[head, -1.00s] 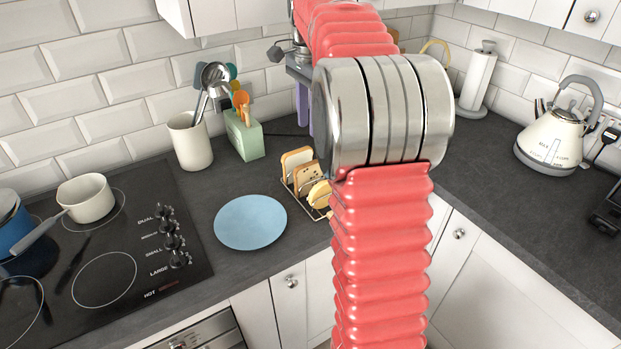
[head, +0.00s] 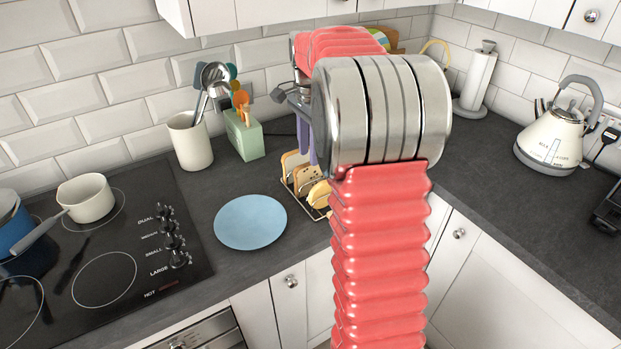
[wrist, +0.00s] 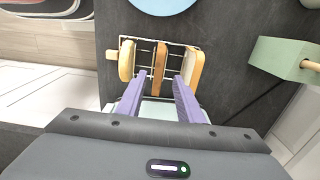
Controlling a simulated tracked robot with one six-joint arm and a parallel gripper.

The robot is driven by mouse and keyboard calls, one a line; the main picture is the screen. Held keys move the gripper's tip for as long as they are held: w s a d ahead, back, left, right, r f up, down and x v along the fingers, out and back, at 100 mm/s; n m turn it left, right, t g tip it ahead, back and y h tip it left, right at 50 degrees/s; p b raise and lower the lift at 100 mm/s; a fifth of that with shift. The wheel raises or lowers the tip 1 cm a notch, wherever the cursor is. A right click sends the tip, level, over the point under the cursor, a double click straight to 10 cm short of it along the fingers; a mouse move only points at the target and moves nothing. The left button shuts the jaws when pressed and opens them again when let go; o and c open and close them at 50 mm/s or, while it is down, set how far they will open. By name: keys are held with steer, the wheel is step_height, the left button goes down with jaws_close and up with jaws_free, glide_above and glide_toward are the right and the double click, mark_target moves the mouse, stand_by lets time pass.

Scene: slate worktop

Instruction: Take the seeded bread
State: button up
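The seeded bread (head: 303,181) is the middle slice in a small wire rack (head: 288,186), behind a round yellow piece (head: 319,194) and in front of a pale slice (head: 290,161). In the wrist view the seeded bread (wrist: 160,62) stands on edge, with the yellow piece (wrist: 126,60) to its left and the pale slice (wrist: 192,68) to its right. My gripper (wrist: 161,76) is open, its purple fingertips on either side of the seeded bread's near end. I cannot tell whether they touch it. In the head view my arm hides part of the rack.
A blue plate (head: 250,222) lies left of the rack. A green utensil box (head: 244,138) and a cream utensil pot (head: 191,143) stand behind. The hob (head: 95,245) with pans is at left, the kettle (head: 553,130) at right. Worktop around the plate is clear.

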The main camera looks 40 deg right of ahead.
mark_target(310, 178)
steer(key=shift+f, duration=0.1)
steer(key=shift+s+f, duration=0.15)
steer(key=shift+f, duration=2.35)
jaws_close()
